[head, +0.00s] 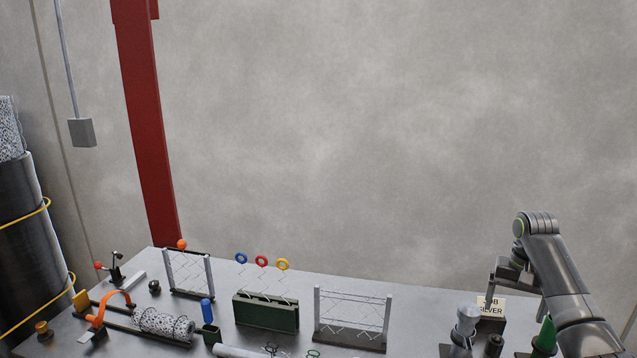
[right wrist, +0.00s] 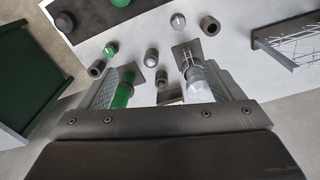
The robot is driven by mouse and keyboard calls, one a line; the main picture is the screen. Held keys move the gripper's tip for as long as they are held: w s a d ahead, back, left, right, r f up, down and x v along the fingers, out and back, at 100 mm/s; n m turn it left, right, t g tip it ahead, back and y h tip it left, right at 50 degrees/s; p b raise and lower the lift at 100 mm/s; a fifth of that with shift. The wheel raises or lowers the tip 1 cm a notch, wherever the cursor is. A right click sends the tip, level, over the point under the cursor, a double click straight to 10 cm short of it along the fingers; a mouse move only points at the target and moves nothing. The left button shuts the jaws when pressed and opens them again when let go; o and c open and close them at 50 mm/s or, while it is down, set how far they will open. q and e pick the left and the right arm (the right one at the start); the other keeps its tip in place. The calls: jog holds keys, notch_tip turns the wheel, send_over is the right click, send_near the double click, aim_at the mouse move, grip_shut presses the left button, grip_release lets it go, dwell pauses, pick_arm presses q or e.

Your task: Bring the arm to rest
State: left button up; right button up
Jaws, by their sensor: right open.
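My right arm comes in at the right edge of the head view. Its gripper (head: 508,278) hangs above the right part of the bench, beside a small sign reading "JOB SILVER" (head: 491,303). In the right wrist view the two jaws of the gripper (right wrist: 166,82) stand wide apart, open, and I see nothing clamped between them. A green item (right wrist: 123,96) and a clear and white item (right wrist: 198,84) show below, near the jaws. My left arm and gripper are not in view.
The grey bench (head: 415,322) holds wire mesh frames (head: 352,330), a green stand (head: 266,313) with coloured rings, and a mesh roll (head: 163,324). A green cone (head: 546,335) stands close to my arm. The space above the bench's middle is free.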

jog(key=s+a+f+n+t+h, duration=0.15)
jog(key=s+a+f, duration=0.25)
jog(key=s+f, duration=0.45)
jog(key=s+a+f+n, duration=0.35)
jog(key=s+f, duration=0.25)
jog(key=f, duration=0.6)
jog(key=s+a+r+t, duration=0.1)
jog(key=s+a, duration=0.2)
jog(key=s, duration=0.9)
jog(key=s+a+r+t, duration=0.1)
jog(key=s+a, duration=0.3)
jog(key=s, duration=0.9)
notch_tip(320, 180, down, 32)
jog(key=d+g+b, duration=0.1)
jog(key=d+b, duration=0.1)
jog(key=b, duration=0.6)
jog(key=s+f+b, duration=0.3)
jog(key=s+f, duration=0.4)
jog(key=f, duration=0.4)
jog(key=s+a+f+g+b, duration=0.1)
jog(key=s+f+b, duration=0.2)
jog(key=s+f, duration=0.5)
notch_tip(320, 180, down, 4)
jog(key=shift+a+r+n+y, duration=0.2)
jog(key=shift+n+y, duration=0.1)
jog(key=shift+y, duration=0.15)
